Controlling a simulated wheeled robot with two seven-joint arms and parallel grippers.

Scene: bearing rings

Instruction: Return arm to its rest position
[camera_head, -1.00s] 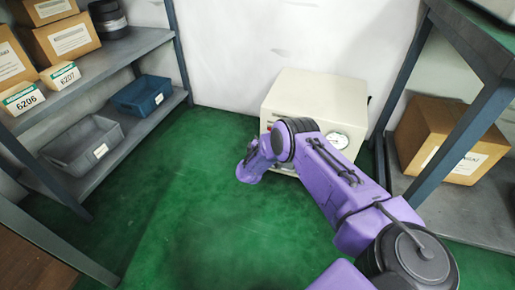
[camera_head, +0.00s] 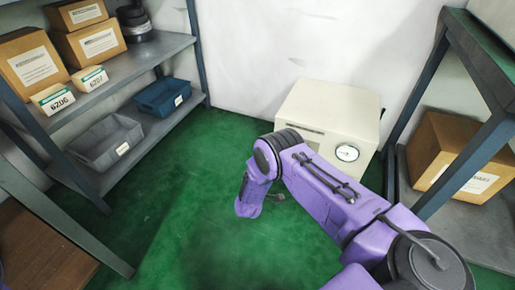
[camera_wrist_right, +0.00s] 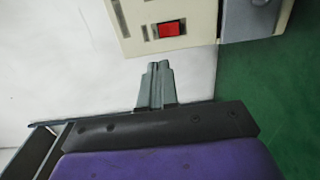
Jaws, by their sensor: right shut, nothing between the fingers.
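My right arm (camera_head: 328,195) is purple and reaches in from the lower right in the head view. It bends down at its far joint, in front of a cream machine. The right gripper (camera_wrist_right: 156,70) shows in the wrist view, with its grey fingers together and nothing between them. The cream machine's edge and red switch (camera_wrist_right: 169,29) are beyond the fingertips, apart from them as far as I can see. In the head view only a small grey part of the gripper (camera_head: 276,197) shows beside the purple wrist. My left gripper is not in view.
The cream machine (camera_head: 335,108) with a round gauge stands by the white wall. A shelf (camera_head: 165,50) with cartons and bins is at left. A rack with a carton (camera_head: 455,150) is close on the right. Green floor (camera_head: 185,190) is open between them.

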